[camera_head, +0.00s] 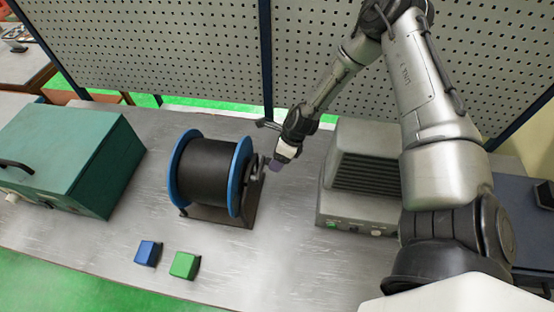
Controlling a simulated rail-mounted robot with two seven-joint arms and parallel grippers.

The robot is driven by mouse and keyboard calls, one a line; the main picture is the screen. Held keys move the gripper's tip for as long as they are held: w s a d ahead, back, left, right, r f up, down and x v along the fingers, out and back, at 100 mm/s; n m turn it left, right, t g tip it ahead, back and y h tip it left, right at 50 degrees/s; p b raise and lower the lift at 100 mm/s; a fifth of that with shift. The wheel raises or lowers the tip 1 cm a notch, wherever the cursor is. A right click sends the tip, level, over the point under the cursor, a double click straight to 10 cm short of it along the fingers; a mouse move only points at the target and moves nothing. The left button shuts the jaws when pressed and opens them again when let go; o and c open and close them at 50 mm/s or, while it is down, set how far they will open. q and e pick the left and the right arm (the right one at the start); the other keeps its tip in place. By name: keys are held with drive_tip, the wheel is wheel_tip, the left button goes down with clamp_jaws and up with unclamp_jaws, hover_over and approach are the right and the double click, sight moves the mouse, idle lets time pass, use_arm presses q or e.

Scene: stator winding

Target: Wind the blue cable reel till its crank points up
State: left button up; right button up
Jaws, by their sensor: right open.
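The cable reel (208,172) stands on the metal bench with two blue flanges, black cable wound between them and a dark stand beneath. Its crank (257,170) is on the right side, small and partly hidden by the flange and my gripper. I cannot tell clearly which way the crank points. My right gripper (276,163) is open at the right side of the reel, close to the crank. I cannot tell whether it touches the crank. My left gripper is not in view.
A green box (70,155) stands left of the reel. A blue block (147,253) and a green block (184,265) lie near the front edge. A perforated panel (160,50) rises behind the bench.

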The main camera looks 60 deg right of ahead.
drive_tip(key=shift+c, duration=0.5)
drive_tip(key=shift+f, duration=0.1)
clamp_jaws()
